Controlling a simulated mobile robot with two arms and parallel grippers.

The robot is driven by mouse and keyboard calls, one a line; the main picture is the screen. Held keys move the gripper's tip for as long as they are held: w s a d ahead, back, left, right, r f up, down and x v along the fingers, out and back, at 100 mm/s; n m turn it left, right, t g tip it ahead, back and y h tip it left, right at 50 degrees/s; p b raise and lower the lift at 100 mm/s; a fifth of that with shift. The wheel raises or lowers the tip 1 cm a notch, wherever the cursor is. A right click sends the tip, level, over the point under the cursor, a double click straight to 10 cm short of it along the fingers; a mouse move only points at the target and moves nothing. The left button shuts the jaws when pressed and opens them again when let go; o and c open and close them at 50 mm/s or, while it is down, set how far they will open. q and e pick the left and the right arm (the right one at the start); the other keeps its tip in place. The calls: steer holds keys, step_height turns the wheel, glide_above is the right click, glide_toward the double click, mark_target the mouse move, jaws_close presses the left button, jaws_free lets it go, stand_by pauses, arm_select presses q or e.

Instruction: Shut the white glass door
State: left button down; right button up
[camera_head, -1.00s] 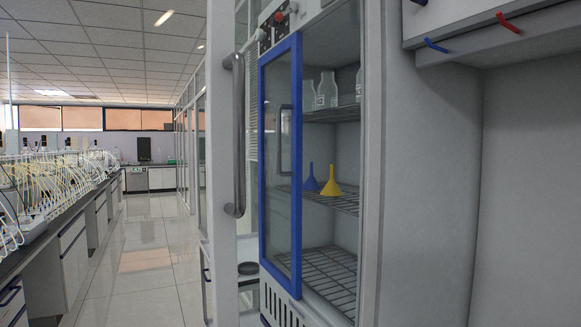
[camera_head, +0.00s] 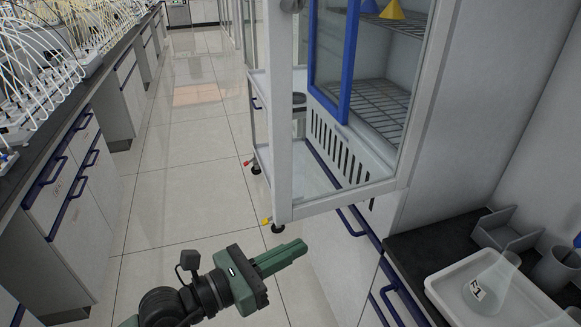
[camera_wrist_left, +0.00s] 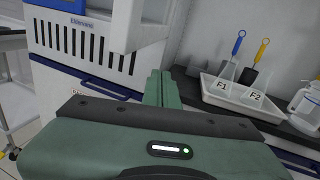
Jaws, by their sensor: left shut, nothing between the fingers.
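The white glass door (camera_head: 279,130) stands open from the cabinet in the head view, and its pane shows the cabinet's interior and vents behind it. Its grey handle (camera_head: 291,5) is cut off at the top edge. My left gripper (camera_head: 300,247) is shut and empty, below the door's lower edge and apart from it. Its closed green fingers also show in the left wrist view (camera_wrist_left: 160,90). In that view a white upright frame (camera_wrist_left: 135,22) stands just left of the fingertips. My right gripper is not in view.
A blue-framed door (camera_head: 347,60) is behind the glass. A white tray (camera_head: 437,290) with labelled flasks stands on the dark counter (camera_head: 415,243) at right. A cart with casters (camera_head: 277,228) is beyond the door. The floor (camera_head: 180,200) at left is clear.

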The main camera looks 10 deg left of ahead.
mark_target(277, 218)
arm_select(q)
steer(key=s+a+r+n+p, duration=0.7)
steer(key=s+n+p, duration=0.45)
steer(key=n, duration=0.65)
steer(key=shift+y, duration=0.3)
steer(key=w+d+p, duration=0.1)
steer(key=w+p, duration=0.1)
steer(key=w, duration=0.1)
steer(key=w+d+p, duration=0.2)
steer(key=w, duration=0.2)
steer(key=w+d+p, duration=0.2)
steer(key=w, duration=0.2)
steer(key=shift+w+d, duration=0.15)
steer(key=shift+w, duration=0.1)
steer(key=shift+w+a+p, duration=0.3)
steer(key=shift+w+a, duration=0.15)
steer(key=shift+w, duration=0.05)
